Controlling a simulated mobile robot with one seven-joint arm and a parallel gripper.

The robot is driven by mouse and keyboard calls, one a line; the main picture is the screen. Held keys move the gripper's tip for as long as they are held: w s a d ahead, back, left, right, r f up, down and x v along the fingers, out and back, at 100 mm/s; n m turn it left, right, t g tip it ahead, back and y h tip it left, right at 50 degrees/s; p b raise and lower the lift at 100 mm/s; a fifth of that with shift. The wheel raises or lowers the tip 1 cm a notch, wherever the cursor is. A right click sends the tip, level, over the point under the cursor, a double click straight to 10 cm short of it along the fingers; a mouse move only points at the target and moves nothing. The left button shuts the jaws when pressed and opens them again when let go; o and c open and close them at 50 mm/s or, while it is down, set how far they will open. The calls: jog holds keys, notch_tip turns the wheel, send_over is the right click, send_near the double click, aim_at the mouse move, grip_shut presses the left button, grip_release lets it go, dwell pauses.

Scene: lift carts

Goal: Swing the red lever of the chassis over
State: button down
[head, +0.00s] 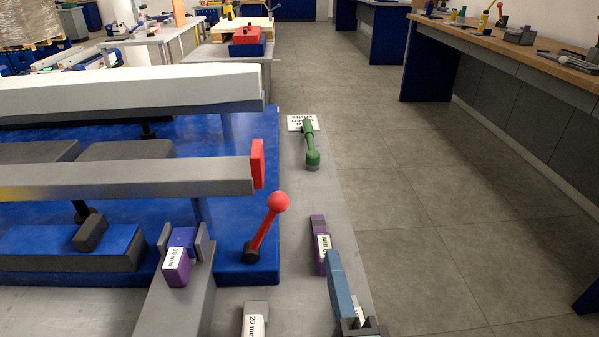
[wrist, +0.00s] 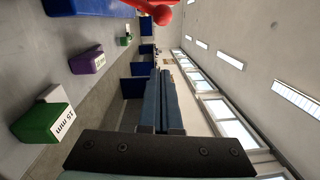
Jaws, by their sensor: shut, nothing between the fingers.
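The red lever (head: 266,227), with a round red knob, rises from a dark pivot at the right end of the blue chassis (head: 262,130). It leans up and to the right. The knob and part of the rod also show at the top of the wrist view (wrist: 162,15). My gripper (head: 333,256) is at the lower right in the head view, to the right of the lever and apart from it. Its blue-grey fingers lie together and point forward; they also show in the wrist view (wrist: 166,78). They hold nothing.
A grey beam with a red end (head: 258,163) runs above the chassis. A labelled purple block (head: 319,245) stands just left of my gripper, a green handled object (head: 311,145) farther back. A labelled green block (wrist: 40,125) is in the wrist view. Open floor lies right.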

aim_at(264, 226)
jog(key=w+a+m, duration=0.1)
jog(key=w+a, duration=0.3)
jog(key=w, duration=0.6)
jog(key=shift+r+m+p, duration=0.25)
jog(key=shift+m+p, duration=0.05)
jog(key=shift+p, duration=0.15)
jog(key=shift+r, duration=0.1)
